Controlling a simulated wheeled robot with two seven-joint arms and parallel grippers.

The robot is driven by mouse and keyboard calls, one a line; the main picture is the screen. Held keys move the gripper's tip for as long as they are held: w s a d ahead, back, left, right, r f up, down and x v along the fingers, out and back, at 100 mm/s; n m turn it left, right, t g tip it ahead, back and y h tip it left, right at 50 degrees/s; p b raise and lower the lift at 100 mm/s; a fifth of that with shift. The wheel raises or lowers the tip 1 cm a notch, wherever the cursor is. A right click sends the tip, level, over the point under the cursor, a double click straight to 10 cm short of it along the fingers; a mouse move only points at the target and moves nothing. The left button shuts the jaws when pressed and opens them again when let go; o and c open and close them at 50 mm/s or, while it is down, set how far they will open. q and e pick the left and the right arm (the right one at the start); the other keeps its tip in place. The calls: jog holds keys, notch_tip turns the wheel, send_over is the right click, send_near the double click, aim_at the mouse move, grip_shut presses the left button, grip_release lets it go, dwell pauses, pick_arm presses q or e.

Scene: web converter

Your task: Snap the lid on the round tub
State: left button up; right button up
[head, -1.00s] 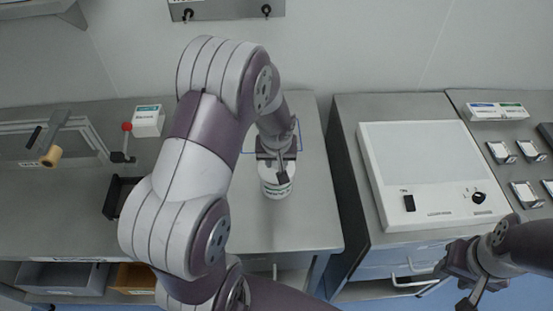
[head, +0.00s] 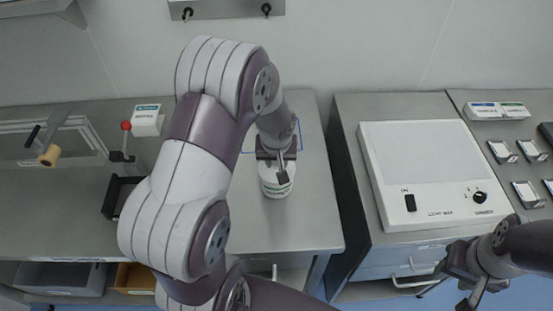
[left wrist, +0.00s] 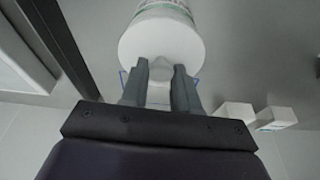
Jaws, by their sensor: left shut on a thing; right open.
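The round white tub (head: 276,190), with a green-marked label, stands on the grey bench in the head view, below my left gripper (head: 283,174). In the left wrist view the white round lid (left wrist: 140,42) faces the camera, with the labelled tub wall (left wrist: 165,4) just beyond it. My left gripper (left wrist: 160,72) is shut on the small raised grip of the lid. The lid lies on or very close to the tub top; I cannot tell whether it is snapped down. My right gripper (head: 466,284) is open and empty at the lower right, away from the tub.
A blue-outlined area (head: 299,134) lies on the bench behind the tub. A light box (head: 420,175) stands on the bench to the right, across a gap. A black tray (head: 110,198) and a red-knobbed lever (head: 126,126) are at the left. Bench right of the tub is clear.

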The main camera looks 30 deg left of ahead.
dwell(0.6)
dwell(0.3)
pick_arm(q)
jog(key=o, duration=1.6)
notch_tip(320, 180, up, 7)
jog(key=p, duration=0.5)
grip_shut()
